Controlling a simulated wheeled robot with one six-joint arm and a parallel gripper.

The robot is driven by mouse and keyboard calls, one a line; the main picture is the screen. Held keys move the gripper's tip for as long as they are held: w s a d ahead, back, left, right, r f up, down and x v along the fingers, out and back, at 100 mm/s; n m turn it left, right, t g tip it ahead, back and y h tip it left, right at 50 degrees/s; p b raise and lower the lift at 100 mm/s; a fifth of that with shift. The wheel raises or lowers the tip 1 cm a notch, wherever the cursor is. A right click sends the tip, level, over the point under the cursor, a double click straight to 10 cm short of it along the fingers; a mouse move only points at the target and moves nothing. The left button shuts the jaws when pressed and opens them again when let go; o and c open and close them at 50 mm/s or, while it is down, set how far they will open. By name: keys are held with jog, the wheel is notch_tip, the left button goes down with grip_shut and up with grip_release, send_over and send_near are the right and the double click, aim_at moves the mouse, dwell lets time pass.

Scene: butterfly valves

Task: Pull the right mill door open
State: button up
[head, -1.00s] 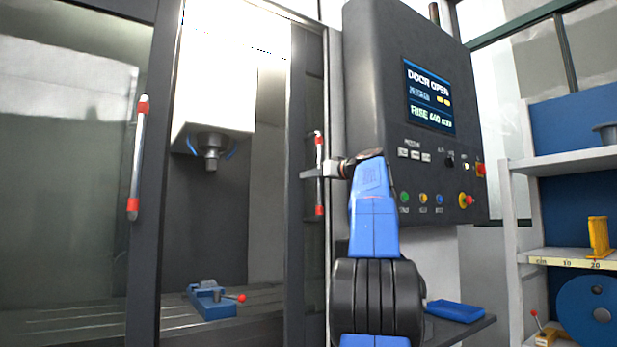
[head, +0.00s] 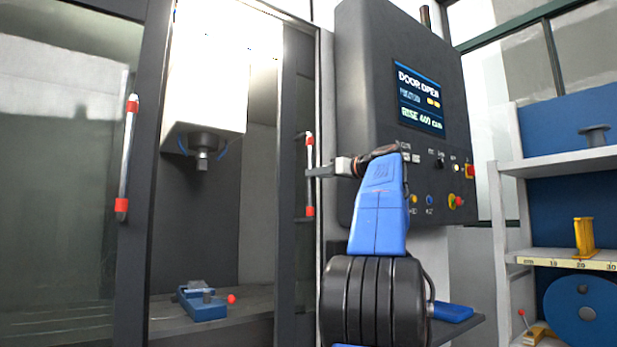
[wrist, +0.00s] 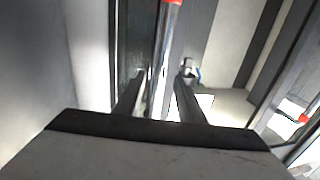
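The right mill door (head: 288,110) is a narrow dark-framed panel at the right side of the mill opening. Its upright handle (head: 310,150) is a silver bar with red ends. The handle also shows in the wrist view (wrist: 164,50), running between my two fingers. My gripper (head: 312,172) is at the handle's middle height, with its fingertips about level with the bar in the head view. In the wrist view the fingers (wrist: 160,88) stand apart, with a gap beside the bar. The left door (head: 75,180) has a similar handle (head: 127,158).
A wide opening between the doors shows the spindle (head: 203,150) and a blue vise (head: 203,302). The control panel (head: 400,110) stands close to the right of my gripper; its screen reads "DOOR OPEN". A shelf (head: 560,163) stands farther right.

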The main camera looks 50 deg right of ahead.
jog(key=s, duration=0.9)
jog(key=shift+a, duration=0.2)
jog(key=w+a+f+m+g+y, duration=0.1)
jog(key=w+a+f+g, duration=0.3)
jog(key=a+f, duration=0.75)
jog(key=w+a+f+m+g+y, duration=0.1)
jog(key=w+a+f+g+y, duration=0.1)
jog(key=w+a+f, duration=0.75)
jog(key=s+a+f+g, duration=0.2)
jog(key=s+a+f, duration=0.2)
jog(key=a+f, duration=0.45)
jog(key=s+a+f+g, duration=0.1)
jog(key=s+a+f, duration=0.2)
jog(key=a+f, duration=0.55)
jog(key=s+a+f+g, duration=0.1)
jog(key=s+a+f, duration=0.2)
jog(key=s+f, duration=0.3)
jog(key=s+a+f+n+g+h, duration=0.1)
jog(key=s+a+f, duration=0.3)
jog(key=s+f, duration=0.3)
jog(key=s+a+f+n+g+h, duration=0.1)
jog(key=s+f, duration=0.5)
jog(key=f, duration=0.9)
jog(key=a+g, duration=0.1)
jog(key=a, duration=0.1)
jog(key=shift+s+a, duration=0.35)
